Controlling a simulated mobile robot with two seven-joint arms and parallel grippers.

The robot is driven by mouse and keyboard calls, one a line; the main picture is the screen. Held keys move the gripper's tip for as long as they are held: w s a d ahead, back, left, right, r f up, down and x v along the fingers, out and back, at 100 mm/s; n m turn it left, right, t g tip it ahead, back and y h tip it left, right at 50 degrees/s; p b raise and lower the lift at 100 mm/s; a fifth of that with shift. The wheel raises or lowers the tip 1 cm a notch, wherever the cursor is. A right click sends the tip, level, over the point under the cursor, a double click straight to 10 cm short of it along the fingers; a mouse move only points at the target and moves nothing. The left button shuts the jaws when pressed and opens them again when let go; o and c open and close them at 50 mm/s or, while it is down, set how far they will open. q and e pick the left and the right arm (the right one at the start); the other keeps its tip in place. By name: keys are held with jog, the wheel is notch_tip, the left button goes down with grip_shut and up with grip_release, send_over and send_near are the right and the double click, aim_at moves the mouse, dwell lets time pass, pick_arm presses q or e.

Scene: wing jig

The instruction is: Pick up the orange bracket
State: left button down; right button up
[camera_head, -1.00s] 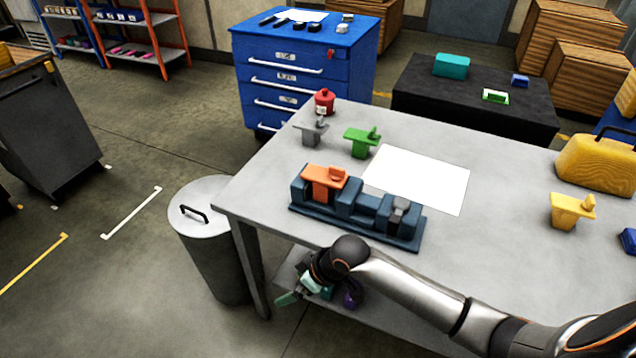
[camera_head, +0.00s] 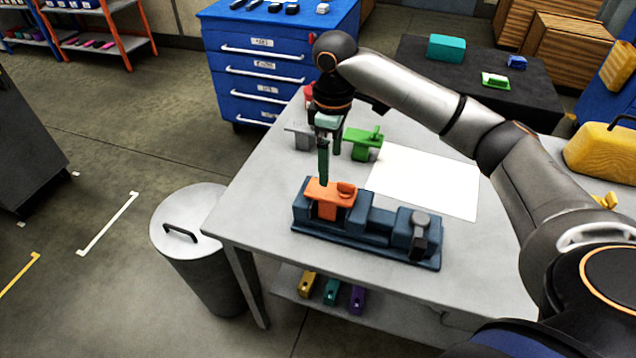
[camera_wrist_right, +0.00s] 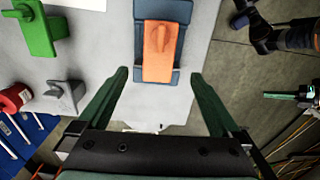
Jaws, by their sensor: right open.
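The orange bracket (camera_head: 331,197) sits in the left slot of the dark blue jig (camera_head: 377,240) on the grey table. It also shows in the right wrist view (camera_wrist_right: 158,50), top centre. My right gripper (camera_head: 330,167) points down, open and empty, just above and behind the bracket. In the wrist view its two green fingers (camera_wrist_right: 159,76) are spread wide, with the bracket's lower end between and beyond the tips. What looks like my left gripper (camera_wrist_right: 288,96) shows small at that view's right edge; its jaws are unclear. It is not in the head view.
A green bracket (camera_head: 363,143) and a grey bracket (camera_head: 300,134) stand near my right gripper, with a partly hidden red canister (camera_head: 309,95) behind. A white sheet (camera_head: 425,181) lies right of them. A grey clamp-like part (camera_head: 420,232) is at the jig's right end.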

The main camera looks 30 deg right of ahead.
aim_at(331, 190)
jog(key=shift+w+f, duration=0.15)
jog(key=shift+f, duration=0.25)
jog(key=f, duration=0.5)
jog(key=shift+s+f, duration=0.2)
jog(key=shift+s, duration=0.1)
jog(key=shift+d+f, duration=0.2)
jog(key=shift+f, duration=2.9)
jog(key=shift+c, duration=0.2)
jog(key=shift+w+r, duration=0.1)
grip_shut()
